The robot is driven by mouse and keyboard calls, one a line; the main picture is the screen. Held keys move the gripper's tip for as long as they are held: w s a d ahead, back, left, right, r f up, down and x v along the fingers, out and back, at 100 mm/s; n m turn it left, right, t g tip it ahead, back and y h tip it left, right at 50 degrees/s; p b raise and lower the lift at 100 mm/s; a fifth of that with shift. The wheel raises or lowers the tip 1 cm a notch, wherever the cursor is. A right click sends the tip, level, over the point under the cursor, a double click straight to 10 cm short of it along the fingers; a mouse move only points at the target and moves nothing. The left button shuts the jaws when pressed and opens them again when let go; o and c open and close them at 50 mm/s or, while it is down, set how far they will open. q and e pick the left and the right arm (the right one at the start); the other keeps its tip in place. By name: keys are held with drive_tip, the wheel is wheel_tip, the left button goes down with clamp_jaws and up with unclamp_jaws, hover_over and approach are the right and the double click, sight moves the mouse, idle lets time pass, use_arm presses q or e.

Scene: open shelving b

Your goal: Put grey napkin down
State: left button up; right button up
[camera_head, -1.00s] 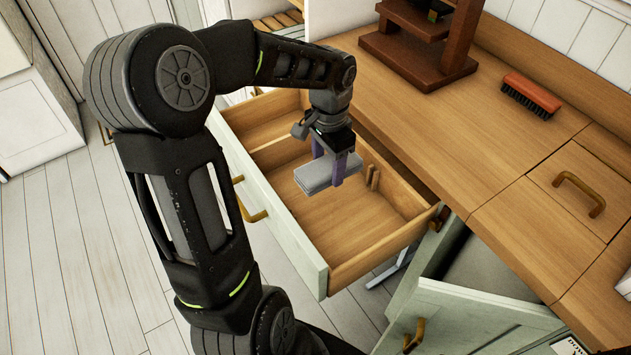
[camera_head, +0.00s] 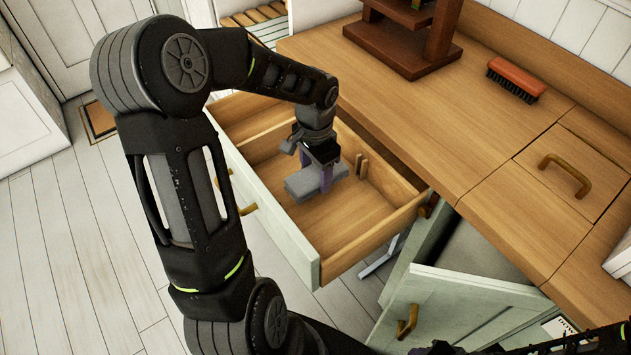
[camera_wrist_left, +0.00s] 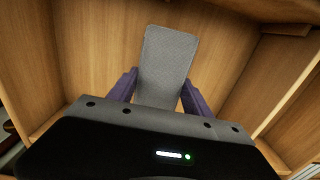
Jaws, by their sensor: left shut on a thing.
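The grey napkin (camera_head: 303,183) is a folded flat block inside the open drawer (camera_head: 345,237). It also shows in the left wrist view (camera_wrist_left: 168,58), reaching out from between the two purple fingers. My left gripper (camera_head: 327,178) points down into the drawer and is shut on the napkin. The gripper covers part of the napkin. I cannot tell whether the napkin touches the drawer floor.
A wooden divider splits the drawer, and small wooden pegs (camera_head: 361,166) stand by its far wall. A cabinet door (camera_head: 465,310) hangs open at the lower right. A brush (camera_head: 516,78) and a dark wooden stand (camera_head: 403,45) are on the counter (camera_head: 440,120).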

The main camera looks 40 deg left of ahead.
sight(316, 183)
use_arm(q)
drive_tip(key=shift+f, duration=1.9)
drive_tip(key=o, duration=1.4)
drive_tip(key=shift+f, duration=0.1)
drive_tip(key=shift+o, duration=0.2)
wheel_tip(316, 183, up, 12)
drive_tip(key=shift+r, duration=0.15)
